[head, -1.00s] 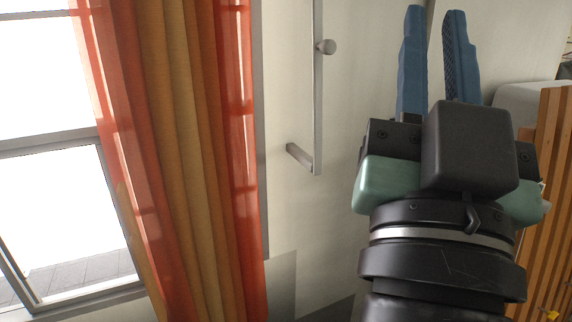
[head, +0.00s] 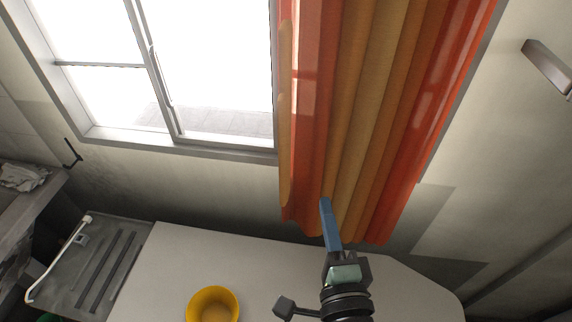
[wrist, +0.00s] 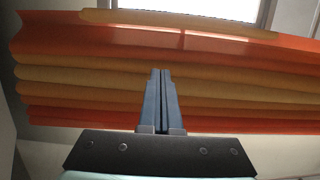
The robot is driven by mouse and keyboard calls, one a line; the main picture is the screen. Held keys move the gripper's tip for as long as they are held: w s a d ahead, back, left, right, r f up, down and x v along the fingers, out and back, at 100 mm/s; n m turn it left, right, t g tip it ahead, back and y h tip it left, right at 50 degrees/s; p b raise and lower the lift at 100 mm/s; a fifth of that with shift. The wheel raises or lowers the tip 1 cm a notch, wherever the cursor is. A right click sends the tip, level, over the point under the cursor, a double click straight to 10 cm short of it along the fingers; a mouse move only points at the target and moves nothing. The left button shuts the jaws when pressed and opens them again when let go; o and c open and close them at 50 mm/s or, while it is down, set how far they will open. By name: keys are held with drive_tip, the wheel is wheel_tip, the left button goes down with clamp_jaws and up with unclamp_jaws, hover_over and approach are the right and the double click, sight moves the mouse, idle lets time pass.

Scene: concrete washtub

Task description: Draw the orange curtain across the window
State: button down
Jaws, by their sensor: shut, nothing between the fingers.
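The orange curtain (head: 350,110), with red-orange edges and tan folds, hangs bunched at the right side of the window (head: 190,70). Most of the window glass is uncovered. My gripper (head: 326,204) is at the curtain's lower part, its blue fingers in front of the folds near the hem. In the wrist view the curtain (wrist: 90,75) runs sideways across the picture, and my gripper (wrist: 160,74) points at its folds with the fingers together and nothing between them. I cannot tell whether the fingertips touch the cloth.
A pale tabletop (head: 240,260) lies below the window, with a yellow bowl (head: 213,304) on it. A grey washtub surface (head: 95,265) is at the left. A metal handle (head: 547,67) sticks out from the wall at the upper right.

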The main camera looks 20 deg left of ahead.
drive_tip(key=w+a+p, duration=0.4)
drive_tip(key=w+a, duration=0.2)
drive_tip(key=a, duration=0.2)
drive_tip(key=shift+w, duration=0.3)
drive_tip(key=shift+a, duration=0.15)
